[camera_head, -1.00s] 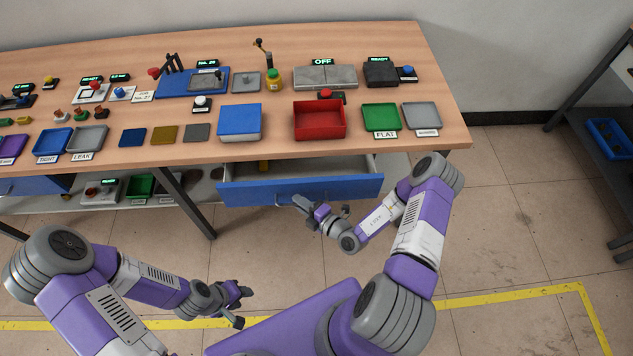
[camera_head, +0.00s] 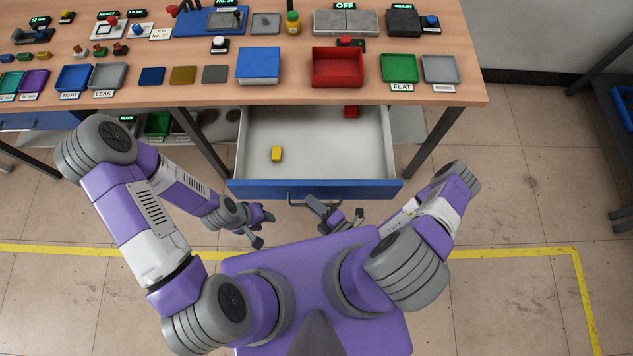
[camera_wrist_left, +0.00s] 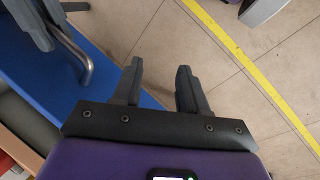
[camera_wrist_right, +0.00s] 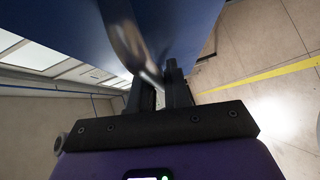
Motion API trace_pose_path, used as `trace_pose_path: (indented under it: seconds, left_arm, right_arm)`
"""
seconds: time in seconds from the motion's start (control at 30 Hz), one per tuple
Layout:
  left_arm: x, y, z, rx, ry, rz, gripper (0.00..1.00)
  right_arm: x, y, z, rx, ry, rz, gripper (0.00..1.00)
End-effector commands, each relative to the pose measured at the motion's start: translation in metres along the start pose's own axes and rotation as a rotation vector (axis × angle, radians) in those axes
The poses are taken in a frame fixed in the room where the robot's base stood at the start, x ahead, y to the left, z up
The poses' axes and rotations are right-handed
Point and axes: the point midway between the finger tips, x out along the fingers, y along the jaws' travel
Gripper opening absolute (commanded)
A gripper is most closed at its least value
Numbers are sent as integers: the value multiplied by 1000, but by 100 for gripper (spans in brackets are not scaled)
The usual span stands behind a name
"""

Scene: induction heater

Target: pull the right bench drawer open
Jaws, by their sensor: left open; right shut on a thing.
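The right bench drawer (camera_head: 260,190) is pulled well out from under the bench, its light interior showing. A yellow block (camera_head: 277,154) lies in it at left, and a red block (camera_head: 351,112) lies near its back. The drawer's metal handle (camera_head: 297,200) sits on the blue front; it also shows in the right wrist view (camera_wrist_right: 130,45). My right gripper (camera_head: 322,208) is at the handle, shut on it. My left gripper (camera_head: 262,228) is open and empty, left of the handle and apart from the drawer front; its spread fingers show in the left wrist view (camera_wrist_left: 160,85).
The wooden bench top (camera_head: 300,95) carries a blue box (camera_head: 258,66), a red bin (camera_head: 338,68), a green tray (camera_head: 399,68) and a grey tray (camera_head: 440,70). A bench leg (camera_head: 433,142) stands right of the drawer.

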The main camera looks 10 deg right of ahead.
Motion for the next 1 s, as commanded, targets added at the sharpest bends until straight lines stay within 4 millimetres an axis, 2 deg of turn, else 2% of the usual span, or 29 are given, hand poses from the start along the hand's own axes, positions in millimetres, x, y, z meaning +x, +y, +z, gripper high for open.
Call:
trace_pose_path:
  seconds: [0.37, 0.4, 0.5, 0.83, 1.0]
  left_arm:
    - [0, 0, 0, 0, 0, 0, 43]
    - [0, 0, 0, 0, 0, 0, 43]
    - [0, 0, 0, 0, 0, 0, 43]
    - [-1, 0, 0, 0, 0, 0, 43]
    - [-3, 1, 0, 0, 0, 0, 43]
  right_arm:
    - [-1, 0, -2, 0, 2, 1, 0]
    - [-1, 0, -1, 0, 2, 1, 20]
    - [-1, 0, -1, 0, 2, 1, 35]
    - [-4, 0, -1, -1, 1, 0, 35]
    - [-26, 0, 0, 0, -3, -3, 35]
